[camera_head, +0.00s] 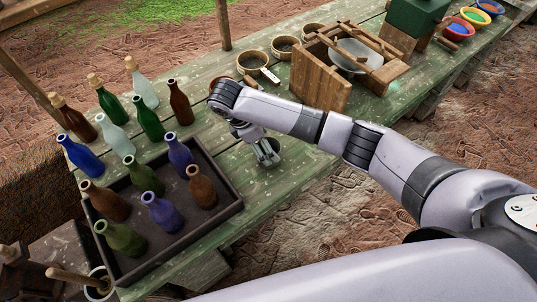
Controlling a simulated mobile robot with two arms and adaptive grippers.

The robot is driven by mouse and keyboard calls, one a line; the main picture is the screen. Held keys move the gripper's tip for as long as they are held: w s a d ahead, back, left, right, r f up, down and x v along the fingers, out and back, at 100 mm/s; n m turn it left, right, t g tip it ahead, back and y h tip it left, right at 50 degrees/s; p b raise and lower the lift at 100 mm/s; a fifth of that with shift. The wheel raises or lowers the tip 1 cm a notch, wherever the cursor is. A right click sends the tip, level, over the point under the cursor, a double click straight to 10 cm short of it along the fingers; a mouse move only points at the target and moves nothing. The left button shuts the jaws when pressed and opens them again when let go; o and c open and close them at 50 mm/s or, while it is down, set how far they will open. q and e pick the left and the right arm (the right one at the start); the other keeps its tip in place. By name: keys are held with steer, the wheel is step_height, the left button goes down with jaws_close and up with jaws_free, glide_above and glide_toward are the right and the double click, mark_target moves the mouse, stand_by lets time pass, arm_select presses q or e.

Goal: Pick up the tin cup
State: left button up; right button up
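My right arm comes in from the right and reaches over the green wooden table (310,172). My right gripper (266,155) points down at the table, to the right of the bottle tray. Its fingers are small and dark here, so I cannot tell whether they are open or shut, or whether they touch anything. I cannot clearly make out a tin cup; a small greyish metallic shape at the fingers blends with the gripper. A reddish-brown round rim (222,83) shows partly behind my wrist. My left gripper is not in view.
A dark tray (212,220) with several coloured bottles stands left of the gripper, with more bottles behind it. Round wooden bowls (252,62) stand at the back. A wooden box (319,80) with a pale basin (355,56) stands behind my forearm. Table around the gripper is mostly bare.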

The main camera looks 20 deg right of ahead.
steer(key=shift+p+x, duration=0.75)
steer(key=shift+x, duration=2.15)
steer(key=shift+s, duration=0.15)
steer(key=shift+a, duration=0.1)
steer(key=shift+c, duration=0.6)
steer(key=c, duration=1.1)
steer(key=shift+r, duration=0.1)
steer(key=shift+c, duration=0.2)
